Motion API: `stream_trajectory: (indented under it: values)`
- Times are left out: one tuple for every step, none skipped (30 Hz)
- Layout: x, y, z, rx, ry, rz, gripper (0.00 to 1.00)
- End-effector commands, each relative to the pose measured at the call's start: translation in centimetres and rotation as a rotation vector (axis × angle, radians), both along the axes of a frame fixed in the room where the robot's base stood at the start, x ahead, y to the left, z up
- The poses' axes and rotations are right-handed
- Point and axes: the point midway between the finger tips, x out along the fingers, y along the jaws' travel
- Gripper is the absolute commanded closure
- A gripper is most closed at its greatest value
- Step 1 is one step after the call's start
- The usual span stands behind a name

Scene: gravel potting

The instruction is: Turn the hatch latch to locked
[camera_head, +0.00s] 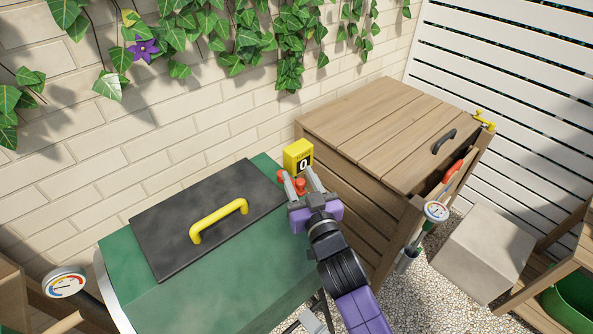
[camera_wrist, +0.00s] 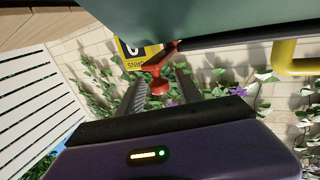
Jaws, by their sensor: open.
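The dark hatch (camera_head: 160,235) with a yellow handle (camera_head: 219,219) lies flat on top of a green box (camera_head: 130,290). A red latch (camera_head: 300,187) is at the box's far right corner, just below a yellow counter. My gripper (camera_head: 298,181) is open at the latch, with one finger on each side of it. In the wrist view the red latch (camera_wrist: 158,80) shows between my two fingertips (camera_wrist: 158,92), with an arm running up to the right along the green edge. I cannot tell whether the fingers touch it, nor whether it is locked.
The yellow counter (camera_head: 298,157) reads 0. A wooden chest (camera_head: 375,130) with a black handle stands close on the right. Dials (camera_head: 65,282) are at the lower left and on the right. A brick wall with ivy (camera_head: 205,30) is behind. A grey block (camera_head: 484,253) stands on gravel.

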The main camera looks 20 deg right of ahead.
Motion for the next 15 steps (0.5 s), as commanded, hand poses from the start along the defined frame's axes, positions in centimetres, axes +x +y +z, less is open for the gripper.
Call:
stream_trajectory:
  values:
    - [0.7, -0.1, 0.1, -0.001, -0.001, 0.0, 0.58]
    - [1.0, -0.1, 0.0, -0.001, 0.0, 0.0, 0.58]
    - [1.3, -0.1, 0.0, -0.001, 0.0, 0.0, 0.58]
    - [1.5, -0.1, 0.0, 0.0, -0.001, 0.0, 0.58]
    - [1.7, -0.1, 0.0, 0.0, -0.001, 0.0, 0.58]
    - [1.9, -0.1, 0.0, 0.0, 0.0, 0.0, 0.58]
    - [2.0, -0.1, 0.0, 0.0, 0.0, 0.0, 0.58]
    - [2.0, -0.2, 0.0, 0.0, 0.001, 0.0, 0.58]
    - [2.1, -0.1, -0.1, 0.0, 0.001, 0.0, 0.58]
    - [2.1, -0.1, 0.0, 0.0, 0.0, 0.0, 0.58]
    - [2.1, -0.1, -0.1, 0.0, 0.0, 0.0, 0.58]
    - [2.1, -0.1, 0.0, 0.0, 0.0, 0.0, 0.58]
    - [2.1, -0.1, 0.0, 0.0, 0.0, 0.001, 0.58]
    - [2.1, -0.1, 0.0, 0.0, 0.0, 0.001, 0.58]
    - [2.1, -0.1, 0.0, 0.0, 0.0, 0.001, 0.58]
